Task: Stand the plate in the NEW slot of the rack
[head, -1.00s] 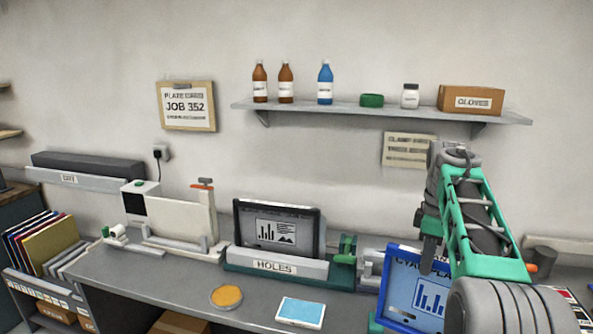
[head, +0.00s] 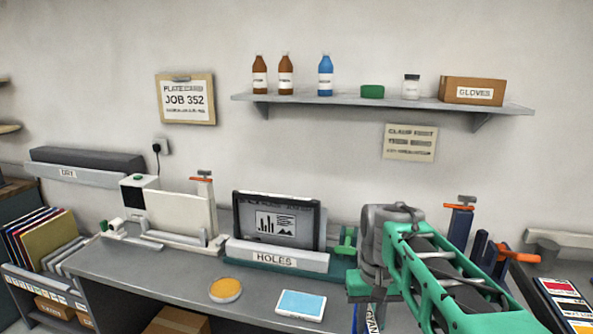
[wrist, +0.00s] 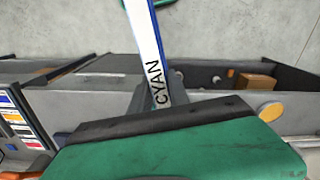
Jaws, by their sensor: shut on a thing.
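The plate shows in the head view as a blue-and-white strip (head: 367,318) at the bottom, mostly hidden by my arm. In the wrist view the plate (wrist: 147,45) is seen nearly edge-on, with a white strip lettered CYAN and a blue edge. My gripper (wrist: 160,112) is shut on it; a green jaw with a dark pad fills the bottom of the wrist view. The rack (head: 45,262) stands at the far left of the head view, with several coloured plates and grey dividers. Its small labels are too small to read, so I cannot tell which slot is NEW.
A HOLES fixture (head: 278,257) holds a dark framed sheet (head: 277,222). A cream panel device (head: 180,215) stands left of it. An orange disc (head: 225,290) and a light-blue pad (head: 300,305) lie on the bench (head: 160,272). Colour swatches (head: 567,300) are at the right.

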